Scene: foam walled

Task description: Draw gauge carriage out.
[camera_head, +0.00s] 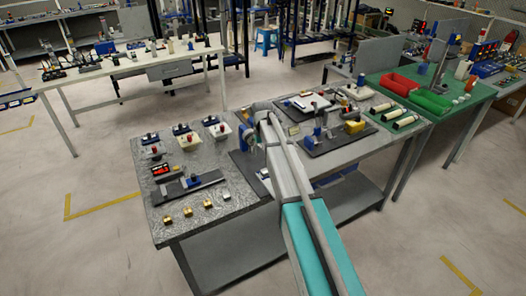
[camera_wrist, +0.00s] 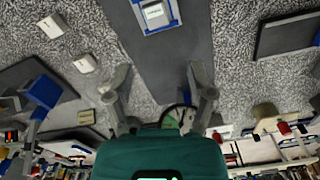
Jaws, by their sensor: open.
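In the wrist view a small pale block with a label (camera_wrist: 155,13), which looks like the gauge carriage, sits in a blue frame on a long dark grey plate (camera_wrist: 165,55). The block is at the top edge of the picture. My gripper (camera_wrist: 160,92) is open and empty over the plate, its two fingers apart and clear of the block. In the head view my arm crosses the table and hides the fingertips. A small pale and blue part (camera_head: 264,173) shows just left of my arm there, likely the same carriage, partly hidden.
The speckled bench (camera_head: 225,205) holds a dark plate with a metal piece (camera_head: 190,187), several brass blocks and white button boxes on the left. Dark trays and a yellow block (camera_head: 354,127) lie on the right. A green table with a red bin (camera_head: 399,84) stands beyond.

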